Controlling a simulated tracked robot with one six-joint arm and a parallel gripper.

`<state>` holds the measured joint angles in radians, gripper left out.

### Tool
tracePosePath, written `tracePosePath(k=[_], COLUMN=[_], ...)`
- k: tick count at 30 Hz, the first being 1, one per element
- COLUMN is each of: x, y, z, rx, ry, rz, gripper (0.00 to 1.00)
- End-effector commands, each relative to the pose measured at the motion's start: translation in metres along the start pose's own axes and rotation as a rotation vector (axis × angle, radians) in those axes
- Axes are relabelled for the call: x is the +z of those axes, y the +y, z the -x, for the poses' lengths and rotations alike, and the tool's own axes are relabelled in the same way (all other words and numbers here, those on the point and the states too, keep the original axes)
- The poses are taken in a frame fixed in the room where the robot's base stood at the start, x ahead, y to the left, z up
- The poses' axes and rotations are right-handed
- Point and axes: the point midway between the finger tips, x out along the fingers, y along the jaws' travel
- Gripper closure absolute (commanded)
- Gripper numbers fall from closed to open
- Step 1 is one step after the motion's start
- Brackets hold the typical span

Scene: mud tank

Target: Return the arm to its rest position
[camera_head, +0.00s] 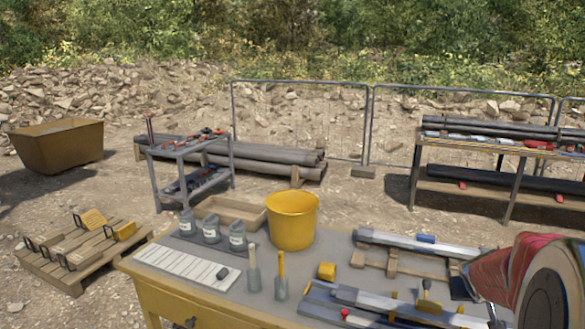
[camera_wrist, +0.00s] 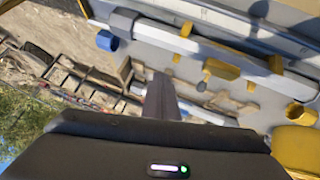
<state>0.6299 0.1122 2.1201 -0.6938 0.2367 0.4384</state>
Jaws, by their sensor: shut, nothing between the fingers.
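My gripper (camera_wrist: 160,85) shows in the wrist view as a dark body across the bottom with its fingers together in one narrow dark bar pointing up the picture. It is shut and nothing shows between the fingers. Part of my arm (camera_head: 545,295) fills the lower right corner of the head view, with a round pale joint and reddish cabling. The gripper's fingertips are not clear in the head view. In the wrist view the bar of the fingers stands out against the table and its metal rails, apart from them as far as I can tell.
A yellow workbench (camera_head: 165,290) holds a yellow bucket (camera_head: 292,222), several grey-lidded jars, two upright tools and metal rails (camera_head: 400,300). Blue and yellow parts lie on the rails. A tool cart (camera_head: 190,160), pallet and pipe rack (camera_head: 490,145) stand beyond on open ground.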

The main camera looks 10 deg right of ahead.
Motion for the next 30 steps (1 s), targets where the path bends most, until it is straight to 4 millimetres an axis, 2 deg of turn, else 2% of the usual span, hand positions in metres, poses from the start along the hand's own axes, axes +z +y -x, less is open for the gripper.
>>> tracePosePath(k=[3, 16, 24, 30], x=[0.023, 0.105, 0.149, 0.174], y=[-0.017, -0.093, -0.14, -0.169], z=[0.033, 0.147, 0.214, 0.259], rx=[-0.005, -0.146, -0.283, -0.385], ry=[-0.073, -0.264, -0.306, -0.292], rz=[0.022, 0.112, 0.173, 0.205], gripper=[1.0, 1.0, 1.0, 1.0])
